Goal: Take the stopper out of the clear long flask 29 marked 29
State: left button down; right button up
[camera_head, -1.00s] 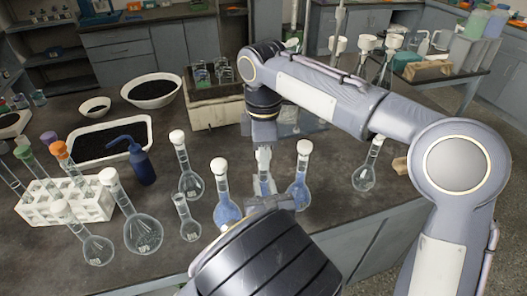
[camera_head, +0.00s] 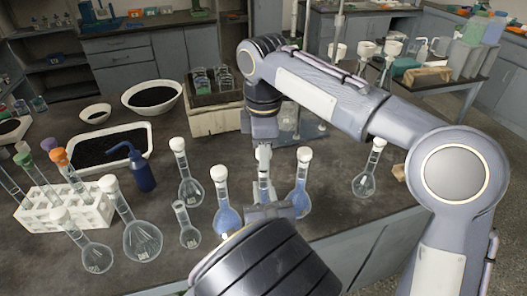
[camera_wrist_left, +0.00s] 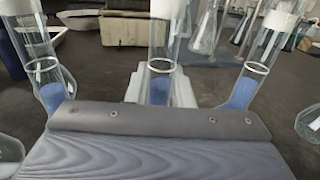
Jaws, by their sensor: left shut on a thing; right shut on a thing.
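A long-necked flask (camera_head: 264,183) stands upright between two blue-filled flasks; it also shows in the middle of the left wrist view (camera_wrist_left: 160,62), with blue visible low in it. No number is readable on it. My left gripper (camera_head: 268,211) is shut low on this flask, and its pale fingers (camera_wrist_left: 160,90) flank the glass in the wrist view. My right gripper (camera_head: 264,142) comes down from above and is shut on the white stopper (camera_head: 264,153) at the top of the neck. I cannot tell whether the stopper is still seated.
Blue-filled flasks stand close on the left (camera_head: 227,215) and right (camera_head: 301,195). More flasks, a white tube rack (camera_head: 90,213), a blue wash bottle (camera_head: 142,173) and bowls are further left. Another flask (camera_head: 365,182) is at right. The bench's front edge is near.

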jog(key=shift+r, duration=1.85)
pick_arm(q)
jog(key=c, duration=1.2)
grip_release()
pick_arm(e)
jog(key=shift+f+b, duration=0.3)
jog(key=shift+f, duration=0.05)
pick_arm(q)
jog(key=s, duration=0.4)
jog(key=s+d, duration=0.1)
jog(key=s, duration=0.3)
jog(key=s+d, duration=0.1)
jog(key=s, duration=0.3)
